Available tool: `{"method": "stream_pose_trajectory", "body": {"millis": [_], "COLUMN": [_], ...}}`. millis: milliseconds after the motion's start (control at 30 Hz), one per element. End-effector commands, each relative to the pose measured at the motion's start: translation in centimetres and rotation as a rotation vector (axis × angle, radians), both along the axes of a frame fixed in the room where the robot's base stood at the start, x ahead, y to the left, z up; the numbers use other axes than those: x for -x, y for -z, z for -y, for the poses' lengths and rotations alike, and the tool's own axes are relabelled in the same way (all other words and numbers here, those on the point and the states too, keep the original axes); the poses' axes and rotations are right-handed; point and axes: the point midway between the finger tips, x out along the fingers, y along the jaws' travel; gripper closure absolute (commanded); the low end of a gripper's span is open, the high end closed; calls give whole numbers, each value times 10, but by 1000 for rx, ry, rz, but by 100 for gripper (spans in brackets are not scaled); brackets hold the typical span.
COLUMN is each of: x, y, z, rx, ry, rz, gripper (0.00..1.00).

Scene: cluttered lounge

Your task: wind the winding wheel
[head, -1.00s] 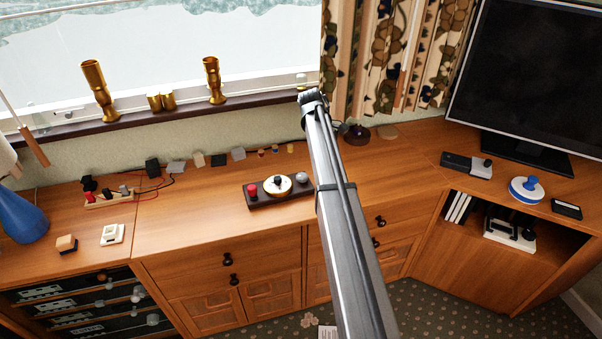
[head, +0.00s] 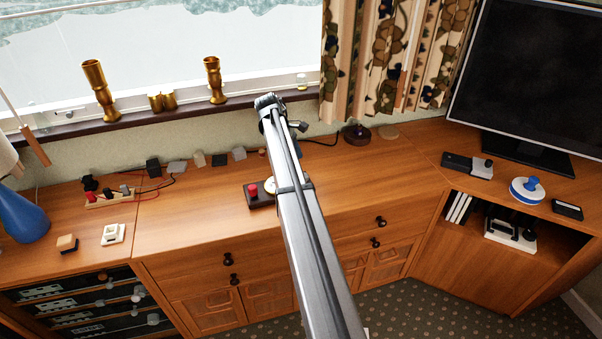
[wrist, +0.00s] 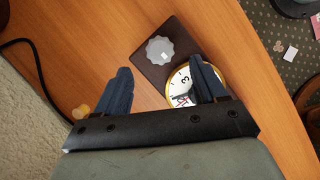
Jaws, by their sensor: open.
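The winding wheel, a grey scalloped knob (wrist: 160,50), sits on one end of a dark board (wrist: 180,62) in the wrist view. Beside it on the board is a white dial with a yellow rim (wrist: 178,84). My gripper (wrist: 161,65) is open and empty, with one dark finger on each side of the view. The knob shows between and just beyond the fingertips; the right finger overlaps the dial. I cannot tell the height gap. In the head view my arm hides the knob and most of the dial, while the board's red knob (head: 253,189) shows.
Brass candlesticks (head: 214,82) stand on the sill. A white disc with a blue knob (head: 527,188) and a screen (head: 530,80) stand to the right.

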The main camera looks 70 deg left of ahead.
Motion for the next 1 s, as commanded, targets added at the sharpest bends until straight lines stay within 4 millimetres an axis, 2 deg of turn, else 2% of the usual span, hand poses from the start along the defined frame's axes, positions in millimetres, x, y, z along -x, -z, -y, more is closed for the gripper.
{"method": "stream_pose_trajectory", "body": {"millis": [33, 200, 400, 833, 1000], "x": [-4, -12, -18, -21, -21], "y": [10, 33, 52, 58, 58], "z": [3, 8, 11, 12, 12], "rx": [2, 0, 0, -1, -1], "ry": [1, 1, 0, 0, 0], "rz": [-1, 0, 0, 0, 0], "gripper": [29, 29, 29, 29, 44]}}
